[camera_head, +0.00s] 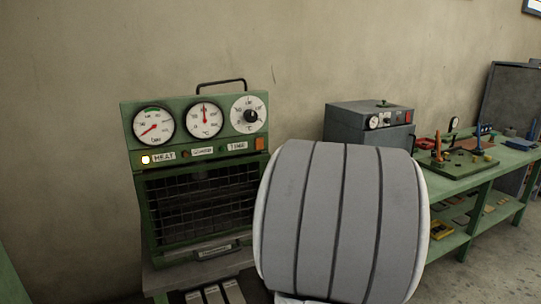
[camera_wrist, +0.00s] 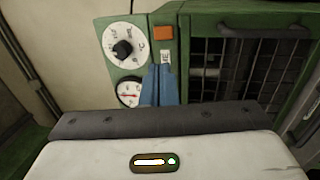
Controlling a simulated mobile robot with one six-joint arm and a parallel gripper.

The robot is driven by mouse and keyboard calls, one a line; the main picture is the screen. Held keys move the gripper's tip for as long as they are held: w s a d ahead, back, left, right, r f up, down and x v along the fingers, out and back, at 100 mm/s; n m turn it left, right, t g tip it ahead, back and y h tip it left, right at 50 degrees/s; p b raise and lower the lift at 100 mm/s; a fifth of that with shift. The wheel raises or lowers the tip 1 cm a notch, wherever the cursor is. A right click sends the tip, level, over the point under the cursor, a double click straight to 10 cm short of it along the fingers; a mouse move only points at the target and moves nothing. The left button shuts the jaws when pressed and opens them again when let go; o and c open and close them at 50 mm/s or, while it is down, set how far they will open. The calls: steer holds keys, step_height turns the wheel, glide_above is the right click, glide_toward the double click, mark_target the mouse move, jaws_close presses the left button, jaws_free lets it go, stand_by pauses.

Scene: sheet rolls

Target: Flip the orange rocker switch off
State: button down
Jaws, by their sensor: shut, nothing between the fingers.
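The orange rocker switch (camera_head: 260,144) is at the right end of the label strip on the green oven's front panel, beside the TIME label. It also shows in the wrist view (camera_wrist: 164,33), where the panel appears turned. I cannot tell which way it is tipped. My gripper (camera_wrist: 160,68) shows as two blue fingers, shut together and empty. Their tips appear just below the switch in the wrist picture, near the small label; I cannot tell whether they touch the panel. In the head view my gripper is hidden behind my grey arm part.
The oven (camera_head: 132,141) has gauges, a dial with a black knob (camera_head: 250,115), a lit lamp (camera_head: 145,159) by HEAT, and a barred front. A grey box (camera_head: 345,120) and a green bench (camera_head: 470,168) with tools stand to the right.

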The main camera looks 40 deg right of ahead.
mark_target(260, 143)
steer(key=p+x, duration=0.3)
steer(key=x, duration=1)
steer(key=shift+w+d, duration=0.1)
steer(key=shift+w, duration=0.3)
